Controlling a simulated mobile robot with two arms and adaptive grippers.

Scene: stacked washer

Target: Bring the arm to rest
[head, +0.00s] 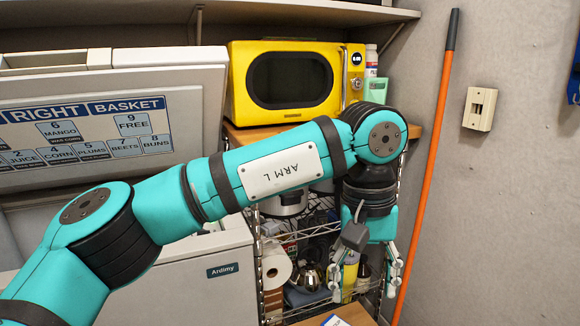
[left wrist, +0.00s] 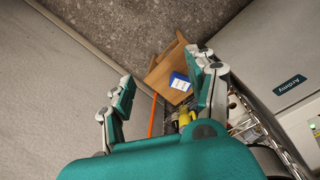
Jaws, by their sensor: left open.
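My left arm (head: 270,168), teal with black joints and an "ARM L" plate, reaches in from the left across the head view. It bends down at the elbow in front of the shelf rack. My left gripper (head: 366,277) hangs below it, fingers pointing down, open and empty. In the left wrist view the two fingers of the left gripper (left wrist: 163,75) stand wide apart with nothing held between them. A wooden stool-like piece (left wrist: 163,75) with a blue and white item (left wrist: 180,82) on it shows well beyond the fingers. My right gripper is not in view.
A yellow microwave (head: 290,82) stands on the wooden top of a wire rack (head: 300,235) with several items. An open white chest freezer (head: 215,275) is at left. An orange pole (head: 427,160) leans against the grey wall (head: 510,200) at right.

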